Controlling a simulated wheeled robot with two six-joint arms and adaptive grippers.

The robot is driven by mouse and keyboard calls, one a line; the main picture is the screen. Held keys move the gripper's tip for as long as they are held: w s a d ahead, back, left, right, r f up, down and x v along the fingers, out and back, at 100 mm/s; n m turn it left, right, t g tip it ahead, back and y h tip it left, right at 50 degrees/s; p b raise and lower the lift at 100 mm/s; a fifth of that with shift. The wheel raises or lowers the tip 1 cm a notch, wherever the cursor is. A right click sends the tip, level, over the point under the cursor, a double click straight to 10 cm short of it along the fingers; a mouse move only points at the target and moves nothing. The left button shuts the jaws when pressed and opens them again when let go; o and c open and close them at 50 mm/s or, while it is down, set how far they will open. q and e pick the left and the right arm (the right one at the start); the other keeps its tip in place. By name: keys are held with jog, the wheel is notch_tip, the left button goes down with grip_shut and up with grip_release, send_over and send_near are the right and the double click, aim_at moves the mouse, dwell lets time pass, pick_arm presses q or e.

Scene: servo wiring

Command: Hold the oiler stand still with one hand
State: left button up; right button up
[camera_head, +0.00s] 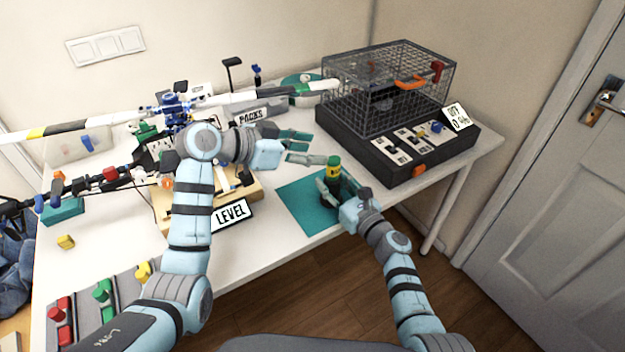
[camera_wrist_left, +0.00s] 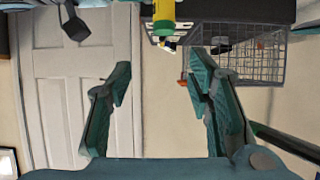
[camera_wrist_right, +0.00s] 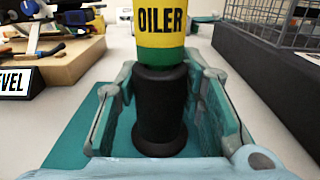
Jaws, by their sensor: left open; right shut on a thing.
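The oiler (camera_wrist_right: 160,38), a yellow and green bottle lettered OILER, sits upright in its black stand (camera_wrist_right: 160,110). The stand is on the teal mat (camera_head: 296,203) near the table's front edge. My right gripper (camera_head: 333,188) has its fingers on both sides of the stand, shut on it; they also show in the right wrist view. My left gripper (camera_head: 309,148) is open and empty, just left of and above the oiler in the head view. In the left wrist view its fingers (camera_wrist_left: 158,78) are apart with nothing between them, and the oiler (camera_wrist_left: 164,14) shows at the top edge.
A black box with a wire cage (camera_head: 390,85) and switches stands right of the mat. A LEVEL sign (camera_head: 231,214) and a wooden board with tools lie left of it. A long white pole and a dark rotor assembly cross the table's left and back.

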pick_arm(q)
jog(key=r+t+h, duration=0.1)
jog(key=t+h, duration=0.2)
jog(key=h, duration=0.1)
send_near(334, 159)
jog(key=x, duration=1)
jog(key=shift+f, duration=0.15)
grip_shut()
